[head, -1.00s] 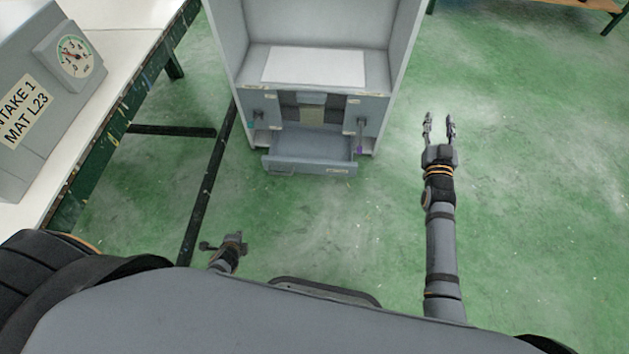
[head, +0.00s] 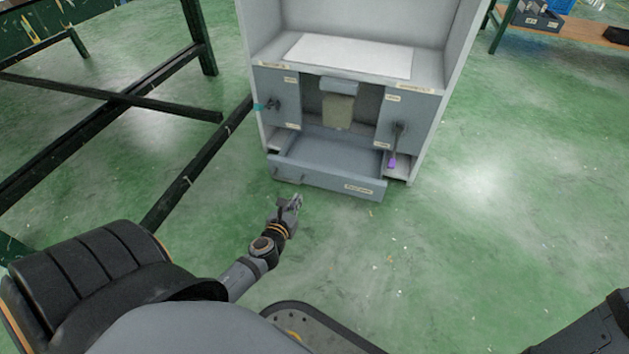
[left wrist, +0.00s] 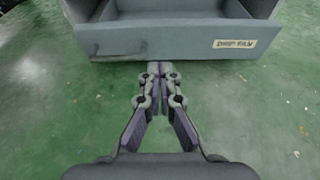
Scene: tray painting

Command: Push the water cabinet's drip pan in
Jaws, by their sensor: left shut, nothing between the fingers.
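The grey water cabinet (head: 408,133) stands ahead in the head view. Its drip pan (head: 325,178), a shallow grey drawer at the bottom, is pulled out toward me and looks empty inside. In the left wrist view the drip pan (left wrist: 180,42) shows its label and a dark handle (left wrist: 122,48) on its front. My left gripper (head: 296,201) is shut and empty, low in front of the pan's front face. In the left wrist view its fingertips (left wrist: 153,68) point at the pan's lower edge; whether they touch cannot be told. My right gripper is out of view.
A dark green table frame (head: 110,100) stands at left. The green floor is clear at right.

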